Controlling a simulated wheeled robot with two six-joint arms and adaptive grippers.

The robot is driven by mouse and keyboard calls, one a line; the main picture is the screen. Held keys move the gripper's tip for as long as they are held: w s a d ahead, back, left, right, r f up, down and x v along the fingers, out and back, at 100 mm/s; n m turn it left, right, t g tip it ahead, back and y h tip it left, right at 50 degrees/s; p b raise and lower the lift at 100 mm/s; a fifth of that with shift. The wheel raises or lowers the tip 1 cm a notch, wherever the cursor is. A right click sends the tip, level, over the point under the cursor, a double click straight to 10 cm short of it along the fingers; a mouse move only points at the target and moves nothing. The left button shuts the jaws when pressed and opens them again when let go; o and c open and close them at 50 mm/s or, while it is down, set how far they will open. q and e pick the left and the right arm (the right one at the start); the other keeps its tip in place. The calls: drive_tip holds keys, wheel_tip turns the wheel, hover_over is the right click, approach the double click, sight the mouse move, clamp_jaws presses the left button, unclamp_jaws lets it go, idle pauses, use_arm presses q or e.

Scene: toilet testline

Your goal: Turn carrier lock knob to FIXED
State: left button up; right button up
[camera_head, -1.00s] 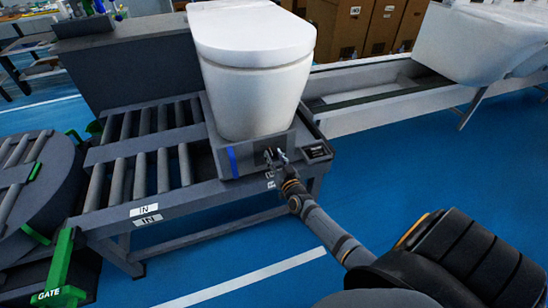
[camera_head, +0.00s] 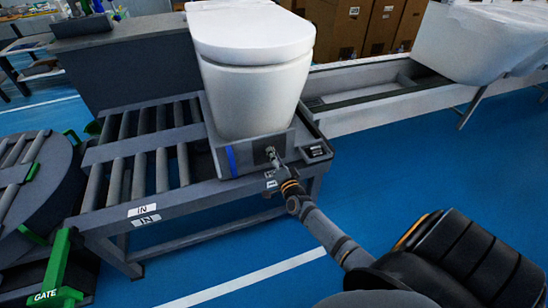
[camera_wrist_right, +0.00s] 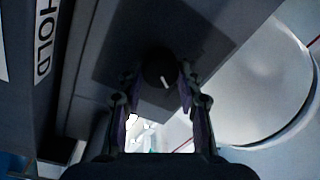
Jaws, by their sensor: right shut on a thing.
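The carrier lock knob (camera_wrist_right: 158,68) is a round black knob on a dark plate on the front of the carrier (camera_head: 228,160). Its short white mark points down and slightly right in the right wrist view. My right gripper (camera_head: 273,157) is at the knob. In the right wrist view, the fingers of my right gripper (camera_wrist_right: 158,78) stand on both sides of the knob and are shut on it. In the head view the fingers mostly hide the knob. A white toilet (camera_head: 255,70) stands upright on the carrier. My left gripper is not in view.
A "HOLD" label (camera_wrist_right: 45,45) is left of the knob in the right wrist view. The carrier sits on a roller conveyor (camera_head: 135,170) marked "IN". A green gate post (camera_head: 58,265) stands at lower left. Blue floor (camera_head: 400,160) is clear to the right.

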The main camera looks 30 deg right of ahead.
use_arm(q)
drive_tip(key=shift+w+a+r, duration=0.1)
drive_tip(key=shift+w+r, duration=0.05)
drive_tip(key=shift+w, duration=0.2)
use_arm(e)
drive_tip(key=shift+m, duration=0.6)
drive_tip(key=o, duration=1.2)
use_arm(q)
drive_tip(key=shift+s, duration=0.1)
use_arm(e)
drive_tip(key=v, duration=1.2)
drive_tip(key=shift+f, duration=0.1)
